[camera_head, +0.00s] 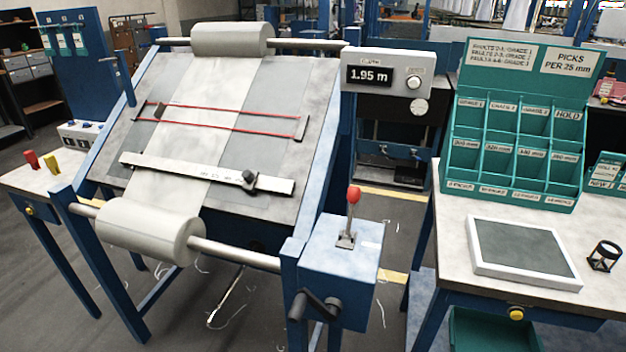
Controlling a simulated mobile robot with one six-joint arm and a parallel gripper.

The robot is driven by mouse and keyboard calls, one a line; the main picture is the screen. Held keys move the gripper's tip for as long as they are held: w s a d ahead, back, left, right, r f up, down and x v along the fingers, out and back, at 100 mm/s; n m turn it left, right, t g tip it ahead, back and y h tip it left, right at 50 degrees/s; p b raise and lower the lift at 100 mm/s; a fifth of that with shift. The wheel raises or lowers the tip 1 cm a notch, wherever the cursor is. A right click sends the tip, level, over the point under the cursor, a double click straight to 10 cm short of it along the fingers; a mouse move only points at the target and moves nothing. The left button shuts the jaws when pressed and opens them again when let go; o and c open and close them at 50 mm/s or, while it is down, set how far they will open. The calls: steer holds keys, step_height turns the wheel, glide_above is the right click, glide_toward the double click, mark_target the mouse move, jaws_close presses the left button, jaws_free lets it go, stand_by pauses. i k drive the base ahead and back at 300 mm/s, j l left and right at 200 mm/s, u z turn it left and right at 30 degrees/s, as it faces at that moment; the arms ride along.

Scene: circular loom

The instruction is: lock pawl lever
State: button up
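The lever (351,212) has a red knob and a metal shaft. It stands nearly upright on top of a blue box (340,258) at the front right corner of the inspection frame. A small metal bracket sits at its foot; whether a pawl is engaged there cannot be told. A black crank handle (315,305) is on the box's front face. The fabric roll (150,232) lies on the front bar to the left of the box. My gripper is not in view.
A white table (455,255) at right holds a green sorting rack (520,125), a framed grey pad (522,250) and a black loupe (604,256). A meter display (388,72) reads 1.95 m. Floor shows between the box and the table.

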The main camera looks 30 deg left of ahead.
mark_target(353, 194)
steer(key=u, duration=1.05)
steer(key=i+l+z, duration=0.25)
steer(key=i, duration=0.2)
steer(key=i+l+z, duration=0.3)
steer(key=i, duration=0.15)
